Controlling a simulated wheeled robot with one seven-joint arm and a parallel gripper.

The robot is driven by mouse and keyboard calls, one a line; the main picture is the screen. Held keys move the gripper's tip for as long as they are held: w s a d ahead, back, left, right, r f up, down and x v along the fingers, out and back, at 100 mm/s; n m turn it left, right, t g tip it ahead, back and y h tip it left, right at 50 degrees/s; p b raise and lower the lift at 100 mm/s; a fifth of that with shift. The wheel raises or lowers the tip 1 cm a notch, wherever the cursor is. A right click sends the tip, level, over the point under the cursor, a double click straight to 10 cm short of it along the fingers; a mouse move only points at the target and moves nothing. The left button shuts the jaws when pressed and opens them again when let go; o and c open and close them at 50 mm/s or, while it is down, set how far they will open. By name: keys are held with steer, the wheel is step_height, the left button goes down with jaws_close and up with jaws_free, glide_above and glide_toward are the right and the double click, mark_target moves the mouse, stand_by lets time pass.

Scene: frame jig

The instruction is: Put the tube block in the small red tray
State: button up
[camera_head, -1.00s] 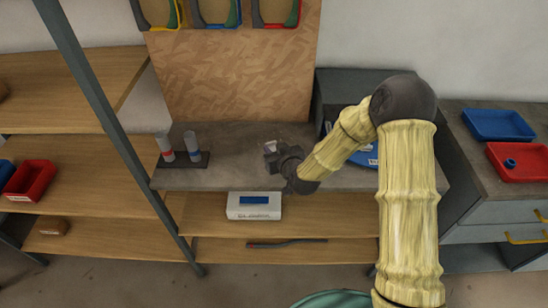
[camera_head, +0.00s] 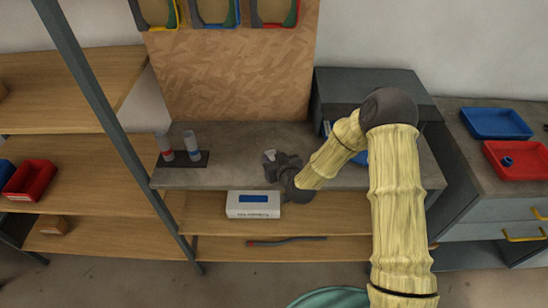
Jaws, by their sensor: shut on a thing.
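A dark block with two upright tubes (camera_head: 184,159), one with a red band and one with a blue-grey band, stands on the left of the grey bench. My gripper (camera_head: 270,158) is over the middle of the bench, to the right of that block, shut on a small pale grey piece (camera_head: 270,154). The fingers hide most of this piece, so I cannot tell its full shape. A shallow red tray (camera_head: 533,174) lies on the right cabinet with a small blue ring-like piece in it. A deeper red bin (camera_head: 28,181) sits on the left shelf.
A blue tray (camera_head: 496,123) lies behind the red tray. A white box with a blue panel (camera_head: 253,205) and a dark rod (camera_head: 287,241) lie on lower shelves. A slanting grey post (camera_head: 120,135) stands at the left. My arm partly covers a blue object on the bench.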

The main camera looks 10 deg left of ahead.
steer(key=shift+f, duration=0.2)
steer(key=o, duration=1)
steer(key=shift+r, duration=0.1)
steer(key=shift+r, duration=0.15)
steer(key=b+v, duration=0.2)
steer(key=v, duration=1)
